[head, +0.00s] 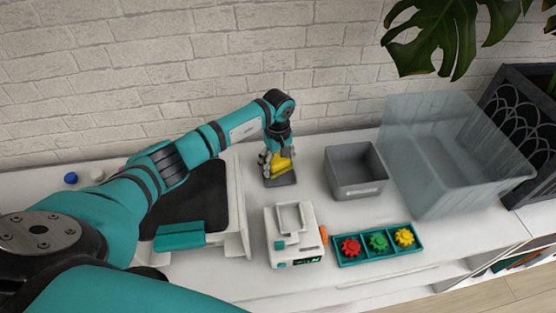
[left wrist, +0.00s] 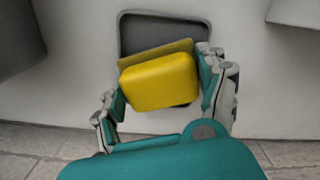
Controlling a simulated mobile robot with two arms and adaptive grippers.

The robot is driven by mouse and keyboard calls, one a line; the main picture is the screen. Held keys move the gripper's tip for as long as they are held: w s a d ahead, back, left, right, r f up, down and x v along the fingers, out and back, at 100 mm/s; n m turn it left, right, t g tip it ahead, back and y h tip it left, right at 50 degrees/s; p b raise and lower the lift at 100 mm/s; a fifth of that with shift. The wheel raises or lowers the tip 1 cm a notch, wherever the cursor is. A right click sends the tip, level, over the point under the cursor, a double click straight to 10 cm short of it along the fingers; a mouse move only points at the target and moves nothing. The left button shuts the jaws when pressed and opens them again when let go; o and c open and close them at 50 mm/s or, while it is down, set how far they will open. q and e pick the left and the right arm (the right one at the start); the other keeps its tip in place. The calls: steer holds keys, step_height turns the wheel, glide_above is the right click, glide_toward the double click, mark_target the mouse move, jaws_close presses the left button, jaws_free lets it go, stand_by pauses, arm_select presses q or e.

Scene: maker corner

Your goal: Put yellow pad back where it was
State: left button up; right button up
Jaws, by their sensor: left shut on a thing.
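The yellow pad (head: 282,163) is in the jaws of my left gripper (head: 276,160), near the wall. In the left wrist view the yellow pad (left wrist: 160,80) sits between both fingers of the left gripper (left wrist: 165,95), which touch its sides. Under it is a dark grey shallow tray (left wrist: 136,38), also seen in the head view (head: 283,182). The pad looks tilted and covers part of the tray; whether it touches the tray I cannot tell. My right gripper is not in view.
A grey bin (head: 356,187) stands right of the tray, with a large translucent tub (head: 437,195) beyond. In front are a white device (head: 290,250) and a teal tray (head: 377,257) holding red, green and yellow gears. A white-framed dark panel (head: 204,195) lies left.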

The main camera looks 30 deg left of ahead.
mark_target(278, 159)
arm_select(q)
steer(key=shift+f, duration=0.1)
steer(key=shift+f+b, duration=0.1)
steer(key=shift+b, duration=0.2)
steer(key=o, duration=1.1)
steer(key=shift+r+p, duration=0.25)
steer(key=shift+p, duration=0.05)
step_height(278, 159, up, 12)
steer(key=b, duration=0.3)
